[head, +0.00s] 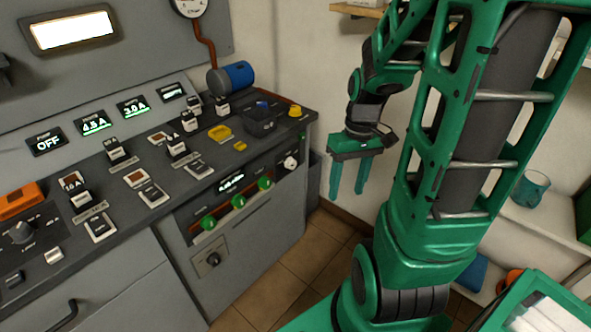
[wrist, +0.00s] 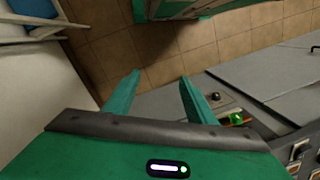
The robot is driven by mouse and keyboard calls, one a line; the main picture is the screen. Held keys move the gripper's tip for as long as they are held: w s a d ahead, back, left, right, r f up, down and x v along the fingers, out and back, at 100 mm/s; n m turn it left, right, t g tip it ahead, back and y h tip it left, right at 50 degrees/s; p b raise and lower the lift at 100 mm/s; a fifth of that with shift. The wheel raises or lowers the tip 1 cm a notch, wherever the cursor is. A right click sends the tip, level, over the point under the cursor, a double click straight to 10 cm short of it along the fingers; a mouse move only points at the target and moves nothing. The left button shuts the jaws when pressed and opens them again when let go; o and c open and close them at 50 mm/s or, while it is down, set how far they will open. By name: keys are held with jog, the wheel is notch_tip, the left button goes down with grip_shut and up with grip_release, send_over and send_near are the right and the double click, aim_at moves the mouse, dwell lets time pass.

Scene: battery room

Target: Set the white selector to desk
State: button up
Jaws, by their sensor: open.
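The white selector (head: 290,161) is a small round knob at the right end of the console's sloped front panel, right of a row of green knobs. Its markings are too small to read, so I cannot tell its setting. My gripper (head: 347,195) is open and empty, its fingers pointing down, to the right of the console and apart from the selector. In the wrist view my gripper (wrist: 160,77) has nothing between its fingers. I cannot make out the white selector in that view.
The console (head: 150,262) carries green knobs (head: 238,201), a black knob (head: 213,259), several switches and a yellow button (head: 295,111). Shelves with a teal mug (head: 531,188) are at right. Tiled floor (head: 290,280) between is clear.

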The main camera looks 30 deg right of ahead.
jog(key=w+f+n+t+y, duration=0.1)
jog(key=w+f+n+y, duration=0.1)
jog(key=w+f, duration=0.35)
jog(key=w+f+n+y, duration=0.1)
jog(key=w+f+y, duration=0.1)
jog(key=f, duration=0.6)
jog(key=m+t+h, duration=0.1)
jog(key=m+t, duration=0.5)
jog(key=t, duration=1.1)
send_near(294, 166)
jog(key=x, duration=0.8)
jog(key=shift+w+a, duration=0.25)
jog(key=c, duration=1)
